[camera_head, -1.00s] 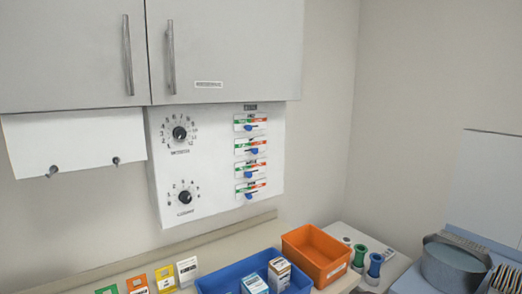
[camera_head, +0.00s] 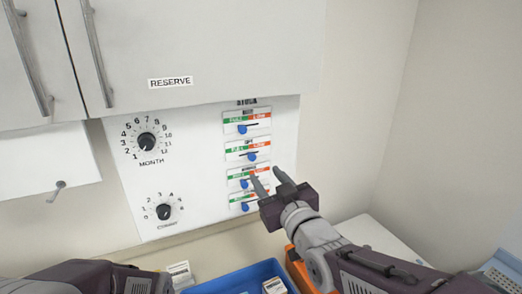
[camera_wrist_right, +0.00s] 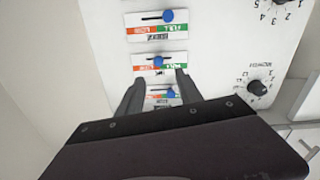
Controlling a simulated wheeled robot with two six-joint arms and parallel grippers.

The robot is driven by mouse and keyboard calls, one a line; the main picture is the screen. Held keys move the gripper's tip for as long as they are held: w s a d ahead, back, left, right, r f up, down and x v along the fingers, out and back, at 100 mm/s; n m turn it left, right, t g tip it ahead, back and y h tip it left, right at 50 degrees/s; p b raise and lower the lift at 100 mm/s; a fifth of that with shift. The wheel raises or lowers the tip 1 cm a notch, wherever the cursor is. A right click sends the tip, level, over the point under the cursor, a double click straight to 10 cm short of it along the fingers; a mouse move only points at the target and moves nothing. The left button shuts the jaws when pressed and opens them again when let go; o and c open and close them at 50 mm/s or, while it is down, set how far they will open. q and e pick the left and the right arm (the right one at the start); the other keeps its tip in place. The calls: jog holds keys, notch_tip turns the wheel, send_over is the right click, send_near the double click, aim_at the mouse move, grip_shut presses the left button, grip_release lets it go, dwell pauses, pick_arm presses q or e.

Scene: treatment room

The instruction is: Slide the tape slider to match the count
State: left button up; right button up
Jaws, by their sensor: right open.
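A white wall panel (camera_head: 190,185) carries a column of slider strips, each green and red with a blue knob; the labels are too small for me to tell which is the tape slider. The top knob (camera_head: 242,129) sits left, the second knob (camera_head: 252,157) near the middle, the lower knobs (camera_head: 245,208) to the left. The count dial (camera_head: 163,212) is at lower left; its setting is unclear. My right gripper (camera_head: 268,180) is open and empty at the strips' right side. In the right wrist view its fingers (camera_wrist_right: 156,82) flank a middle strip. My left gripper is out of view.
A month dial (camera_head: 146,142) sits above the count dial. A cabinet marked RESERVE (camera_head: 200,50) hangs above the panel. Below are a blue bin (camera_head: 245,277) and an orange bin (camera_head: 297,268), partly hidden by my right arm. My left arm fills the lower left corner.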

aim_at(253, 158)
jog(key=p+x, duration=0.3)
jog(key=x, duration=0.5)
jog(key=shift+w+f, duration=0.15)
jog(key=shift+w, duration=0.2)
jog(key=shift+w+a+p, duration=0.25)
jog(key=shift+p, duration=0.05)
jog(key=shift+w+d+f, duration=0.1)
jog(key=shift+w+d, duration=0.05)
jog(key=shift+d, duration=0.05)
jog(key=shift+a, duration=0.1)
grip_shut()
dwell(0.4)
